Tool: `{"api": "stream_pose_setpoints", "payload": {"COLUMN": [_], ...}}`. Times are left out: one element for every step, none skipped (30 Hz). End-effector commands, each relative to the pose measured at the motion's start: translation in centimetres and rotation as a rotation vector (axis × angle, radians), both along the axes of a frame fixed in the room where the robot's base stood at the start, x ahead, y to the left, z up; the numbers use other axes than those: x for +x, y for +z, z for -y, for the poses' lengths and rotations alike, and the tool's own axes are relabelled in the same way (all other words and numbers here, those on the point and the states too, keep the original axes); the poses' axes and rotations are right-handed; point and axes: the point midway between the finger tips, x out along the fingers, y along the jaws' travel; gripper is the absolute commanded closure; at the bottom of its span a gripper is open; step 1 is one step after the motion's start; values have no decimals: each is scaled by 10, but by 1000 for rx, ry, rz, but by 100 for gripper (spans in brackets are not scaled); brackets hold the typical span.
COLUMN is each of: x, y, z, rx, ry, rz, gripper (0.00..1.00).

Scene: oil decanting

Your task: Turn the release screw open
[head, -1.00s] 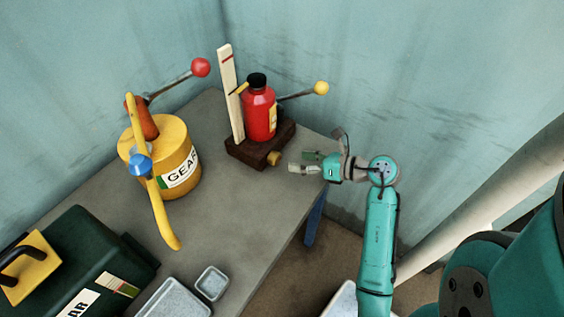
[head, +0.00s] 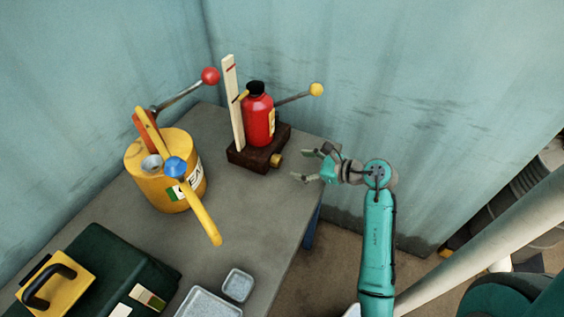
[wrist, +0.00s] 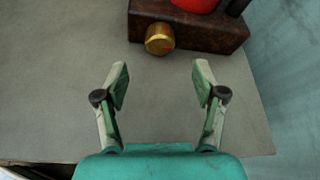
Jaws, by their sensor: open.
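The release screw (head: 276,160) is a small brass knob low on the front of a dark brown base (head: 246,157). A red bottle-shaped jack (head: 258,119) with a black top stands on that base. My gripper (head: 307,165) is open and empty over the table's right edge. It is a short way to the right of the screw and apart from it. In the wrist view my gripper (wrist: 158,84) has its two fingers spread wide, pointing at the base.
A yellow can (head: 165,178) with a spout and blue cap stands left of the jack. A pale upright scale (head: 233,105) and a yellow-knobbed lever (head: 316,90) are by the jack. A dark green box (head: 100,265) and grey trays (head: 238,285) lie nearer. The table (head: 235,205) is clear before the screw.

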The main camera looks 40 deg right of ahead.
Motion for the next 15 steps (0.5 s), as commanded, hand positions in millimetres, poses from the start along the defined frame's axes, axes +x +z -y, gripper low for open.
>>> {"api": "stream_pose_setpoints", "payload": {"x": [9,14,21,26,31,37,41,45,50,54,57,61,64,66,69], "y": [-3,-6,-8,-10,-12,-15,-16,-18,-21,-22,-23,-25,-26,-27,-28], "z": [-3,-5,-6,-8,-9,-10,-11,-12,-14,-15,-15,-16,-17,-17,-18], "rx": [1,2,1,1,1,1,1,1,1,1,1,2,2,2,2], "ry": [4,5,3,4,3,3,4,2,3,3,2,1,2,2,1], "rz": [0,-1,-1,0,0,0,0,0,-1,-1,0,0,0,0,0], "gripper": [30,30,30,30,30,30,30,30,30,30,30,30,30,30,30]}}
